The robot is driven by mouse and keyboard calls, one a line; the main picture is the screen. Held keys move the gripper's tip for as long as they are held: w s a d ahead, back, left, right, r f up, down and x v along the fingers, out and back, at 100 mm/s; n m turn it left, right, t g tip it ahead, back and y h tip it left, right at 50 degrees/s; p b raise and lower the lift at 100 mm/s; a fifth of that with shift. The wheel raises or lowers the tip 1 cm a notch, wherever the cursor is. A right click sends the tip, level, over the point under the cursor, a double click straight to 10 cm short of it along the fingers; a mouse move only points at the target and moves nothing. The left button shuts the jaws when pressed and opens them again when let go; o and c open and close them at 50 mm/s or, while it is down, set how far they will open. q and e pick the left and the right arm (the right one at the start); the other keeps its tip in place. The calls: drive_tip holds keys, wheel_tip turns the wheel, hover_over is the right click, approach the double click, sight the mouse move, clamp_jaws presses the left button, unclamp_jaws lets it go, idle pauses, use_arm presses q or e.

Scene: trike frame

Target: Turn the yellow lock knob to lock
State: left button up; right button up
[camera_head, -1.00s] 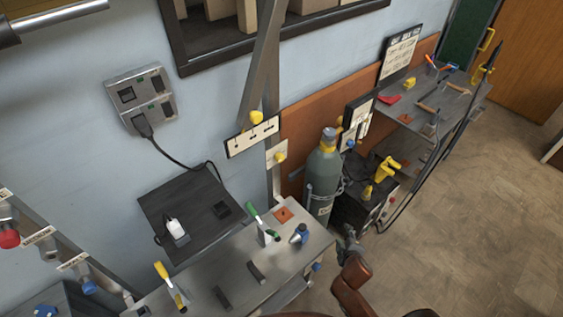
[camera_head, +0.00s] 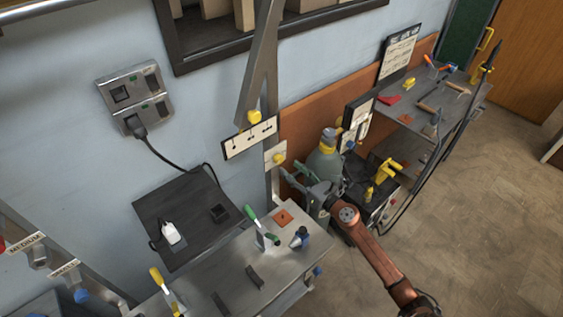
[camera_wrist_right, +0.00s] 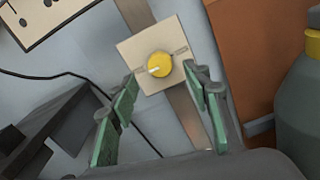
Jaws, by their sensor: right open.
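A round yellow knob (camera_head: 279,158) sits on a small cream square plate (camera_head: 269,153) on the metal upright. In the right wrist view the yellow knob (camera_wrist_right: 159,65) shows face on, with a pale mark on its left part and short dark lines on the plate beside it. My right gripper (camera_head: 291,173) is open just in front of and below the plate. In the wrist view its green-padded fingers (camera_wrist_right: 160,85) stand apart, on either side of the knob and nearer the camera. The gap between them looks empty. My left gripper is out of view.
Another yellow knob (camera_head: 254,117) is on the slotted plate (camera_head: 250,138) above. A gas cylinder (camera_head: 325,163) stands right of the gripper, partly behind my arm. A workbench (camera_head: 275,262) with clamps is below. A dark shelf (camera_head: 180,215) is left.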

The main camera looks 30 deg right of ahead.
sight(281, 160)
drive_tip(key=x, duration=0.6)
drive_tip(key=shift+w, duration=0.1)
drive_tip(key=c, duration=1.1)
